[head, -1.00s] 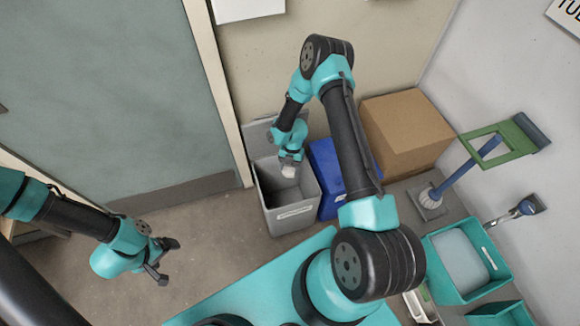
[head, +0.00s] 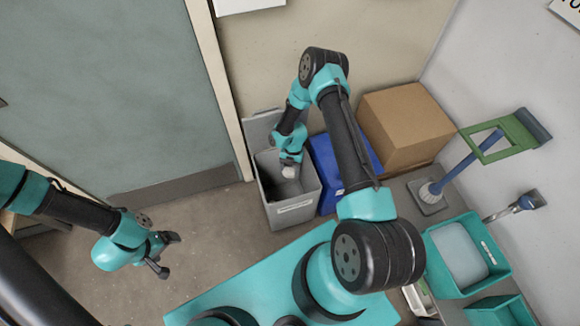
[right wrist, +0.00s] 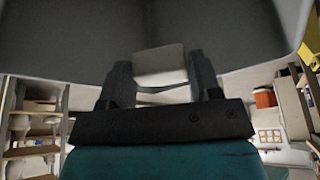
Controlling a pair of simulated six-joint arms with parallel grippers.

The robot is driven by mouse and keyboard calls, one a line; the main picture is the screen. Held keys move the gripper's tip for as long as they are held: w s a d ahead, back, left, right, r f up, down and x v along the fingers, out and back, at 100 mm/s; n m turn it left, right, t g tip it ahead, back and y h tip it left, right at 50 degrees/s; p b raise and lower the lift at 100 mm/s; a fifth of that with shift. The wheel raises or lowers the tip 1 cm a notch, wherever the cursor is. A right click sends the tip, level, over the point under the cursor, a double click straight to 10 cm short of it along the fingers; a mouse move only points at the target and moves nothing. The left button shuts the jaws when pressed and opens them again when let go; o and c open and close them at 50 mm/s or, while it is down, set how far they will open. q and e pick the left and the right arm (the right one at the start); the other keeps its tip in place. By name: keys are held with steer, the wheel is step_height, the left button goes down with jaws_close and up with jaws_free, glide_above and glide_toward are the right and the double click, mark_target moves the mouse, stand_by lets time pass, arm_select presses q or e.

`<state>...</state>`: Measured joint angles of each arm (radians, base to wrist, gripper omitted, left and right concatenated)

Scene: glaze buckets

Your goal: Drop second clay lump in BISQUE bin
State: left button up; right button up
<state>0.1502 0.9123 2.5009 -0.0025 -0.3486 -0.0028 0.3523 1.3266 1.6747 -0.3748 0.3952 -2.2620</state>
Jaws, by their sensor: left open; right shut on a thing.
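A grey bin (head: 294,208) with a pale label on its front and its lid raised at the back stands by the wall; the label is too small to read. My right gripper (head: 289,168) points down into the bin's open mouth, shut on a whitish clay lump (head: 289,173). In the right wrist view the pale lump (right wrist: 160,66) sits between the two fingers (right wrist: 160,85), with the grey bin (right wrist: 60,40) filling the upper part. My left gripper (head: 167,254) is open and empty over the floor at the left.
A blue bin (head: 329,185) stands right of the grey bin, with a cardboard box (head: 405,125) beside it. At the right are a teal tub (head: 465,255), a blue-handled tool with a green frame (head: 480,150) and a brush (head: 518,206). Open floor (head: 200,225) lies left.

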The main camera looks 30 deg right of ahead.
steer(key=o, duration=1)
steer(key=shift+o, duration=0.2)
steer(key=shift+r, duration=0.1)
